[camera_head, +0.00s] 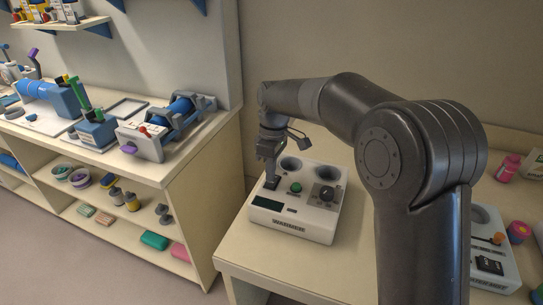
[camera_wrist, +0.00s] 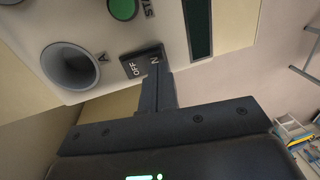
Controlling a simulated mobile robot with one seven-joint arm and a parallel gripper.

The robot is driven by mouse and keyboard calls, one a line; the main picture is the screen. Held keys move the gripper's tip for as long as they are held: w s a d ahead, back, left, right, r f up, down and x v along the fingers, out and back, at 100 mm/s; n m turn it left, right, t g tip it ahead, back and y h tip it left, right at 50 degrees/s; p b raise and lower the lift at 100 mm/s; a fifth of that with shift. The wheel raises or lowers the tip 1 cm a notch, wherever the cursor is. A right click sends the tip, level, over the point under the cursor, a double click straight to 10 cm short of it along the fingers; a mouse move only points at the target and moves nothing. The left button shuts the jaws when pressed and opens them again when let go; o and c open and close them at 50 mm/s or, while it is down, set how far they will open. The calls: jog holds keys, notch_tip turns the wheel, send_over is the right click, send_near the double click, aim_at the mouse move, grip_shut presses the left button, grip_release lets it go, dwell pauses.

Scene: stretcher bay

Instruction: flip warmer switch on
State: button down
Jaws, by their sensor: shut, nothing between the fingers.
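The warmer (camera_head: 300,222) is a white box on the table, with round wells at its back, a green button, a dark knob and a dark display. Its black rocker switch (camera_wrist: 140,62) bears OFF and ON lettering in the wrist view. My gripper (camera_head: 271,180) is shut and empty, pointing down at the warmer's left side. In the wrist view its closed fingertips (camera_wrist: 155,76) are at the ON end of the switch and cover part of that lettering. I cannot tell whether they press on it or which way the rocker is tilted.
The green button (camera_wrist: 123,8) and well A (camera_wrist: 70,65) lie close to the switch. A second device (camera_head: 490,268) stands right of my arm, near a pink bottle (camera_head: 508,168). A bench (camera_head: 190,150) with equipment stands at left. A wall is close behind the warmer.

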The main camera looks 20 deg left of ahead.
aim_at(269, 183)
jog(key=shift+s+f, duration=0.1)
jog(key=shift+f, duration=0.4)
jog(key=shift+s+f+t, duration=0.15)
jog(key=shift+f+t, duration=0.05)
jog(key=shift+t, duration=0.1)
jog(key=shift+w, duration=0.2)
jog(key=shift+w+r, duration=0.25)
jog(key=shift+w, duration=0.4)
jog(key=shift+r, duration=0.1)
notch_tip(269, 183, up, 14)
jog(key=s, duration=0.2)
jog(key=shift+s, duration=0.15)
